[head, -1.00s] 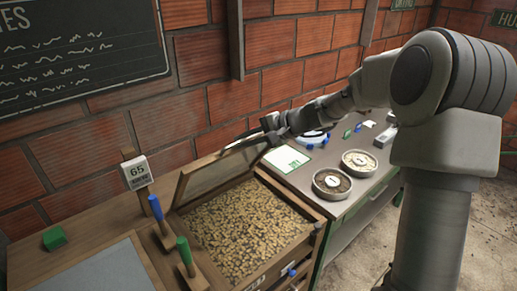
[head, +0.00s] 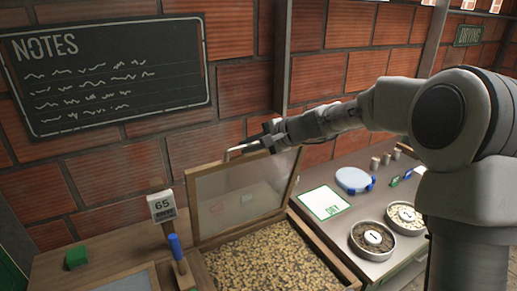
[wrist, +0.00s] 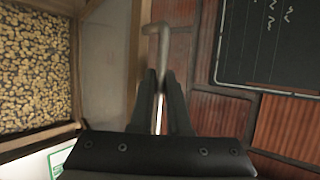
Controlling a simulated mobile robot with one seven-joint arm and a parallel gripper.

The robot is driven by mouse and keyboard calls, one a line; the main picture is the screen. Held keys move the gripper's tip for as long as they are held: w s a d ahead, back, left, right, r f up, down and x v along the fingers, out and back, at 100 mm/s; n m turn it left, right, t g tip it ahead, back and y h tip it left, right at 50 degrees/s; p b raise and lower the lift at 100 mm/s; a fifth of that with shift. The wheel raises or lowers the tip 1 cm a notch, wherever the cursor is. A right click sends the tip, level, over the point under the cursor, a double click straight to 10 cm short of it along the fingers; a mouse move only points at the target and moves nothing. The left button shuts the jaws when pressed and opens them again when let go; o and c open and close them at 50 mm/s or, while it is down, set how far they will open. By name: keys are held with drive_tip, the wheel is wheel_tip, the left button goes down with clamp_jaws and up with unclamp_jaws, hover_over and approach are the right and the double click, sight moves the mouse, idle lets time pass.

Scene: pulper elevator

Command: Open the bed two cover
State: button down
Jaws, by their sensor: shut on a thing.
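The cover (head: 238,205) is a clear panel in a wooden frame. It stands steeply tilted up at the back of a wooden bed (head: 328,255) full of yellowish beans. A bent grey metal handle (head: 243,147) sits at the cover's top edge. My gripper (head: 268,142) is shut on this handle. In the wrist view my gripper (wrist: 159,88) has its fingers closed around the handle (wrist: 155,45), with the bean bed (wrist: 35,65) to the left. The bed's front edge is cut off in the head view.
A brick wall (head: 110,185) with a notes board (head: 108,75) rises close behind the cover. A small "65" sign (head: 162,206) and a blue-handled tool (head: 175,247) stand at left. Two round pans (head: 372,240) (head: 405,217) lie on the right counter.

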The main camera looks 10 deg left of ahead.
drive_tip(key=shift+w+a+r, duration=0.15)
drive_tip(key=shift+w+a, duration=0.1)
drive_tip(key=shift+w, duration=0.2)
drive_tip(key=c, duration=1.2)
unclamp_jaws()
drive_tip(key=shift+o, duration=0.2)
drive_tip(key=b+v, duration=0.3)
drive_tip(key=v, duration=1.4)
drive_tip(key=shift+s, duration=0.15)
drive_tip(key=shift+d, duration=0.15)
